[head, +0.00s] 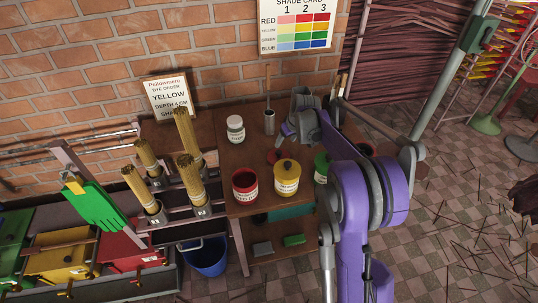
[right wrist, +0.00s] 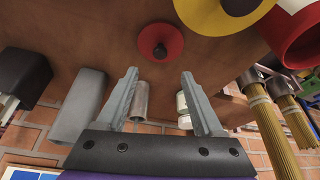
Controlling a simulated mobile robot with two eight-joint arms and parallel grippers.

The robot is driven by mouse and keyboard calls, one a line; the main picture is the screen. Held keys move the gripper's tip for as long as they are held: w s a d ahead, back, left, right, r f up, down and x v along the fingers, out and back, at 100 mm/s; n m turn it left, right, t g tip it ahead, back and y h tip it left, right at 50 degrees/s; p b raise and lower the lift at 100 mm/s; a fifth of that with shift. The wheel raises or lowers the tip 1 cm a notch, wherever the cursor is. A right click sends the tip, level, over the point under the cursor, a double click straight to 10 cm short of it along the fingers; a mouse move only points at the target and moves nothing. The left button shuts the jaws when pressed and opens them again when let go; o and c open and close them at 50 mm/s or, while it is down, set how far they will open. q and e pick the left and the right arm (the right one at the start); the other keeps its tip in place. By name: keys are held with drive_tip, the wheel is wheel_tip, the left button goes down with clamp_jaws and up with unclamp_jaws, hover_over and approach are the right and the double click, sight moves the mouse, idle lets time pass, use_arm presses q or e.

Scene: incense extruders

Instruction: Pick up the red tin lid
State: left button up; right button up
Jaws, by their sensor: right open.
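The red tin lid (right wrist: 160,42) has a dark round knob and lies flat on the brown table. My right gripper (right wrist: 160,76) is open and empty. In the right wrist view the lid shows just beyond its fingertips, roughly midway between them, and I see no contact. The open red tin (head: 245,185) stands at the table's front left; its wall also shows in the right wrist view (right wrist: 297,35). My left gripper is not in view.
A yellow lidded tin (head: 286,178) stands beside the red tin, and a green tin (head: 321,167) is partly behind my arm. A white jar (head: 235,128) and a metal cup (head: 269,122) stand farther back. Bundles of sticks (head: 188,170) stand at the left.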

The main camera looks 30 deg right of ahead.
sight(279, 152)
drive_tip(key=x, duration=1)
drive_tip(key=shift+w+f, duration=0.15)
drive_tip(key=shift+w, duration=0.1)
drive_tip(key=shift+s, duration=0.1)
clamp_jaws()
